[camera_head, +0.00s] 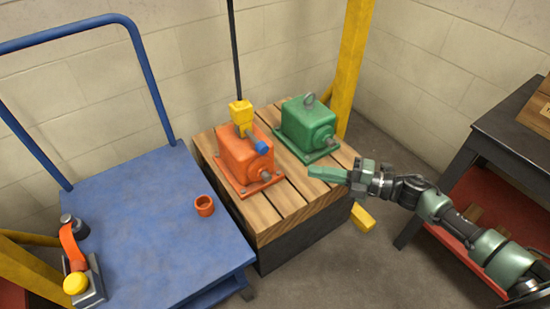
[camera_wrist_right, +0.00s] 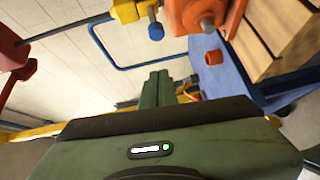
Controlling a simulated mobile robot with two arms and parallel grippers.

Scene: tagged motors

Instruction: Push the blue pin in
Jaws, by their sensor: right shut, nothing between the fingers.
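The blue pin (camera_head: 262,147) sticks out to the lower right from the yellow hook block (camera_head: 241,113), beside the orange motor (camera_head: 242,160). In the right wrist view the blue pin (camera_wrist_right: 156,32) shows below the yellow block (camera_wrist_right: 128,10), above my fingers in the picture. My right gripper (camera_head: 312,173) comes in from the right with its fingers together and empty. It is in front of the green motor (camera_head: 306,126), to the right of the pin and apart from it. Its closed fingers also show in the wrist view (camera_wrist_right: 157,82). My left gripper is not in view.
Both motors stand on a slatted wooden pallet (camera_head: 285,208). A blue trolley (camera_head: 150,240) at left carries an orange cup (camera_head: 204,206). A black cable (camera_head: 234,50) rises from the hook block. A yellow post (camera_head: 352,60) stands behind; a dark bench (camera_head: 505,130) is right.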

